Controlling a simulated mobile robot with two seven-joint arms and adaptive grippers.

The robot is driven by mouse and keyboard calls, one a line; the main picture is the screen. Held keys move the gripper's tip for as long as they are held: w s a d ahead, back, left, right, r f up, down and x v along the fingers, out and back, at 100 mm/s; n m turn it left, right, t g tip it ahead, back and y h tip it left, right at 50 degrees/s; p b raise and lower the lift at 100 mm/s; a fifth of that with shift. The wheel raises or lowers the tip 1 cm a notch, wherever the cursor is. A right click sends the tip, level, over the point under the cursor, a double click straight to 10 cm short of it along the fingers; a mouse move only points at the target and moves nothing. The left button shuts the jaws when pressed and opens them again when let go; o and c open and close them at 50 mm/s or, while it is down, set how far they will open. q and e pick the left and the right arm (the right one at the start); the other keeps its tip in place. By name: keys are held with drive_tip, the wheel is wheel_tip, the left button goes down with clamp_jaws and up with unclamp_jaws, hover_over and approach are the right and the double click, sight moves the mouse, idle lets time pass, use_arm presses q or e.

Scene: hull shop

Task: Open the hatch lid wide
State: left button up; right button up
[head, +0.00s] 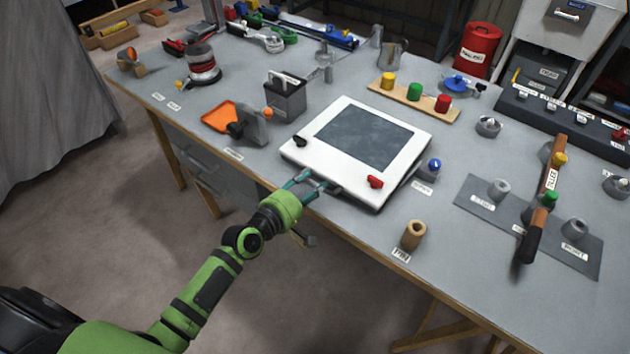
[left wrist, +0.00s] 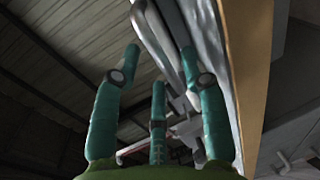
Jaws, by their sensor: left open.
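The hatch lid (head: 408,150) is a white square frame around a dark pane, lying at a slight slant on the workbench. A black latch (head: 301,141) sits at its left front and a red latch (head: 375,181) at its right front. My left gripper (head: 314,184) is open at the lid's front edge, by a grey grip there. In the left wrist view the teal fingers (left wrist: 160,85) are spread, with pale grey bars (left wrist: 172,45) rising between and beyond them. I cannot tell whether they touch. My right gripper is not in view.
A blue-topped knob (head: 434,165) stands right of the lid, and a wooden cylinder (head: 414,235) at the front edge. An orange-and-grey item (head: 222,116) and a grey box (head: 286,98) stand left. A board with coloured knobs (head: 412,98) lies behind. A tiller (head: 541,205) lies right.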

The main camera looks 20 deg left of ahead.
use_arm(q)
drive_tip(key=shift+x, duration=1.15)
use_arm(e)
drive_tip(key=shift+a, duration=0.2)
use_arm(q)
drive_tip(key=shift+c, duration=0.4)
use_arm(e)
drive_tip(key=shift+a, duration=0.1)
